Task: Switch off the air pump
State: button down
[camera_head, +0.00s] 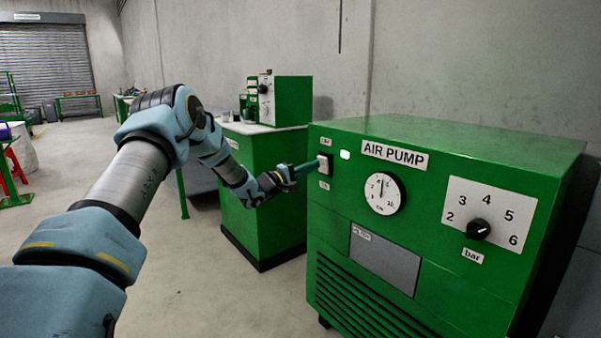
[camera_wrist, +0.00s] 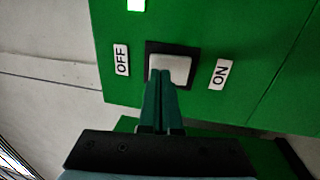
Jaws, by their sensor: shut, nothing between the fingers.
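The green air pump (camera_head: 430,240) stands at the right in the head view. Its white rocker switch (camera_head: 325,164) is on the left of the front face, and it also shows in the wrist view (camera_wrist: 170,68) in a dark frame. The OFF label (camera_wrist: 121,60) and ON label (camera_wrist: 218,74) sit on opposite sides of it; in the head view OFF is above and ON below. A green lamp (camera_head: 345,154) beside the switch is lit. My gripper (camera_head: 314,165) is shut and empty, its fingertips (camera_wrist: 162,78) at the rocker's near edge. I cannot tell whether they touch.
A round gauge (camera_head: 384,193) and a black bar knob (camera_head: 478,229) are further right on the pump face. A green cabinet (camera_head: 262,185) with a smaller green machine (camera_head: 290,100) on top stands behind my gripper. The concrete floor to the left is mostly clear.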

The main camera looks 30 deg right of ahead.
jog(key=shift+w+d+r, duration=0.1)
jog(key=shift+d+r, duration=0.05)
jog(key=shift+d, duration=0.4)
jog(key=p, duration=0.1)
jog(key=r+p, duration=0.1)
jog(key=p, duration=0.1)
jog(key=shift+d+r+y, duration=0.15)
jog(key=shift+d+y, duration=0.15)
jog(key=shift+y, duration=0.1)
jog(key=shift+f, duration=0.3)
jog(key=shift+d, duration=0.1)
jog(key=shift+r, duration=0.1)
